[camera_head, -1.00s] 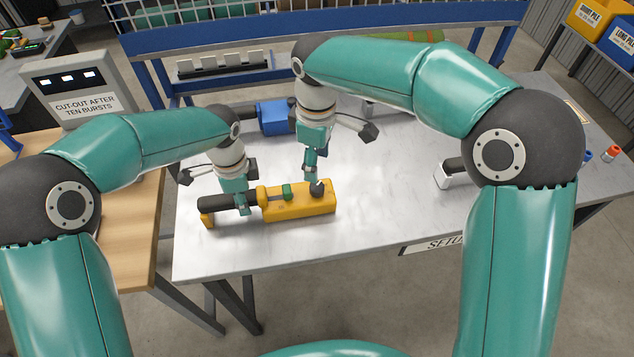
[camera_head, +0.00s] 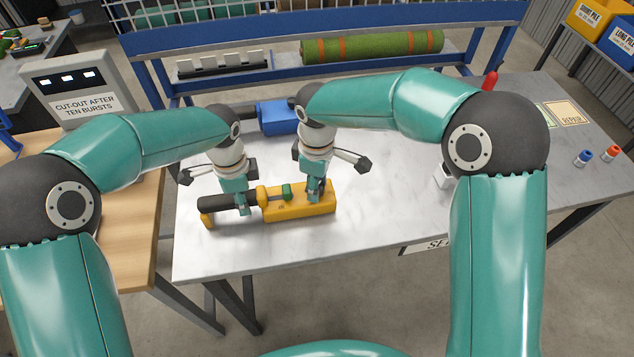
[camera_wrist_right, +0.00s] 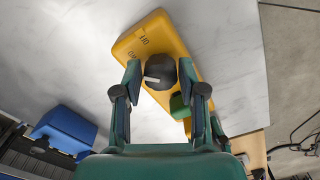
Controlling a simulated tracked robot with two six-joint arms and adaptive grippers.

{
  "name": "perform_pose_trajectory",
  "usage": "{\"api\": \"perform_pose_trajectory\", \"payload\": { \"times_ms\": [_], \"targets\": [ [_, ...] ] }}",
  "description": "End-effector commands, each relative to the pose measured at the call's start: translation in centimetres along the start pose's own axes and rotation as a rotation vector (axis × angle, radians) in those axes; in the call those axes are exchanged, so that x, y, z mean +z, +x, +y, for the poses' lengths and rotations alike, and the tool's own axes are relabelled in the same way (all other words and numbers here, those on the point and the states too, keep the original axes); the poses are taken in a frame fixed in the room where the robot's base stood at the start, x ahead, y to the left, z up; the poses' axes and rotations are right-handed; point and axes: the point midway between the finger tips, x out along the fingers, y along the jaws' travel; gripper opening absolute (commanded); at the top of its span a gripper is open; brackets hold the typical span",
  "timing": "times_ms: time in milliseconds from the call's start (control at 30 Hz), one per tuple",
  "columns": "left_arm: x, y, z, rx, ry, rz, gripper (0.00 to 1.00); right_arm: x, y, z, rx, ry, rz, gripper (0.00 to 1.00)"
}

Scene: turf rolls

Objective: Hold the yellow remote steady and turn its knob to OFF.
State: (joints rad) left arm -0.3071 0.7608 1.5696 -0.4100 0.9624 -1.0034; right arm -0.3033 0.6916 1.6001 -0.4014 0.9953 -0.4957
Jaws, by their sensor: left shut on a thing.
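The yellow remote (camera_head: 300,211) lies on the metal table, its black handle (camera_head: 214,203) to the left. My left gripper (camera_head: 243,208) is shut on the handle. My right gripper (camera_head: 317,196) is down at the remote's right end, hiding the knob in the head view. In the right wrist view the black knob (camera_wrist_right: 160,70) sits between my right gripper's open fingers (camera_wrist_right: 160,76), with a gap visible on each side. The knob's white mark points left in that view. Small dark lettering, seemingly OFF, is on the yellow face beyond it. A green button (camera_wrist_right: 179,106) is beside the knob.
A blue device (camera_head: 277,118) lies behind the remote. A green roll with orange bands (camera_head: 372,46) rests on the back rack. A grey box with a cut-out sign (camera_head: 75,88) stands at left.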

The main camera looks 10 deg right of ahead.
Motion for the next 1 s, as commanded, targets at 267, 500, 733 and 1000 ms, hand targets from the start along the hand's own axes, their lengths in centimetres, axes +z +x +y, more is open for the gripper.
{"api": "perform_pose_trajectory", "payload": {
  "times_ms": [267,500,733,1000],
  "targets": [
    [0.02,0.28,0.10,0.004,0.001,-0.001,0.00,0.00,0.01,0.03,0.001,0.000,0.000,0.00],
    [0.01,0.28,0.11,0.005,0.001,-0.001,0.00,0.00,-0.01,0.05,0.001,0.029,0.000,0.00],
    [0.01,0.27,0.11,0.005,0.001,-0.001,0.00,0.00,-0.01,0.07,0.002,0.136,0.000,0.00],
    [0.02,0.27,0.11,0.005,0.001,-0.001,0.00,0.01,-0.01,0.08,0.002,0.351,0.000,0.00]
  ]
}}
